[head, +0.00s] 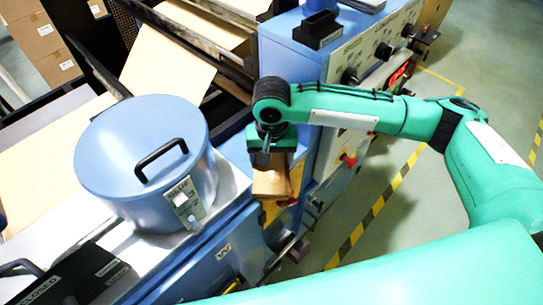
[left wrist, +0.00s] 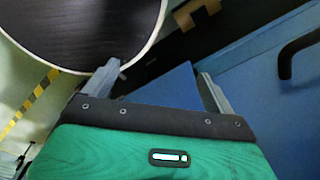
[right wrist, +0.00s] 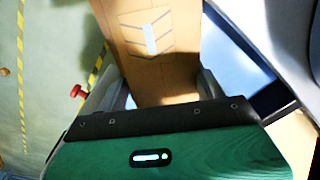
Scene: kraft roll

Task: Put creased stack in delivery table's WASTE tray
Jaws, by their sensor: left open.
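The creased stack (head: 272,183) is a brown, folded paper bundle just below my right gripper (head: 270,140) in the head view, beside the blue machine. I cannot make out a tray marked WASTE or the delivery table in any view.
A blue lidded drum (head: 140,150) with a black handle stands on the machine left of the stack. A blue control cabinet (head: 300,50) stands behind my right gripper. A dark round surface with a pale rim (left wrist: 80,30) is close to my left gripper. Open floor lies right.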

